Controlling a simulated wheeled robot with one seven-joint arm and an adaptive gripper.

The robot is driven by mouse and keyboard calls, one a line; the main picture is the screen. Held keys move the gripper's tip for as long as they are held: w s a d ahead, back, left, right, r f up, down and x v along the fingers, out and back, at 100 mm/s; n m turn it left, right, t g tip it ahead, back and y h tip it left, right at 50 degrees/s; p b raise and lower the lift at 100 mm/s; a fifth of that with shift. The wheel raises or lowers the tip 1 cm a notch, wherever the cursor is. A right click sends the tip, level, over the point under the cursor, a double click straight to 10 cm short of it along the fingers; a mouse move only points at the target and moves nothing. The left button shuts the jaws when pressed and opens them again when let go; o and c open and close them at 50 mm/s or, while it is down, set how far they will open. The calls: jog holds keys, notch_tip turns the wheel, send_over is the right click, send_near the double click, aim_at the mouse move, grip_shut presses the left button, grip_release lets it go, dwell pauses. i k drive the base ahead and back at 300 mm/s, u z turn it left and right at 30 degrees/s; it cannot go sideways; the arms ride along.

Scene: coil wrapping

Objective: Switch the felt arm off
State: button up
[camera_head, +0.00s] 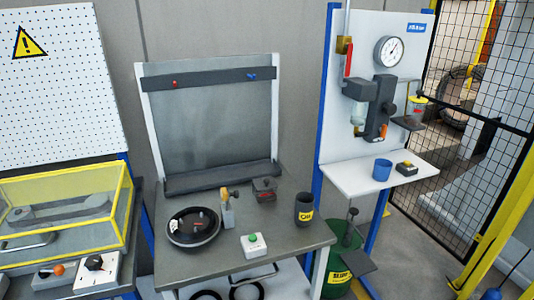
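I cannot tell for sure which thing is the felt arm, and no readable label names it. Possible controls are a white box with a green button (254,244) on the middle bench, a black and yellow box with a button (406,168) on the right shelf, and at the lower left a switch box with an orange-tipped lever (57,270) and a white box with a black knob (97,264). Small red (174,84) and blue (251,77) fittings sit on the dark bar of the backboard. Their on or off states cannot be told. My gripper is not in view.
The middle bench (172,272) holds a round black dish (194,227), a dark cup (304,208) and a small dark block (264,189). A yellow-framed clear case (104,185) stands left. A gauge (388,51) and blue cup (382,169) are right, near a mesh fence (470,135).

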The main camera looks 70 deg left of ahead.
aim_at(225, 195)
jog(key=i, duration=2.25)
jog(key=u, duration=4.1)
jog(key=i, duration=0.5)
jog(key=z, duration=0.1)
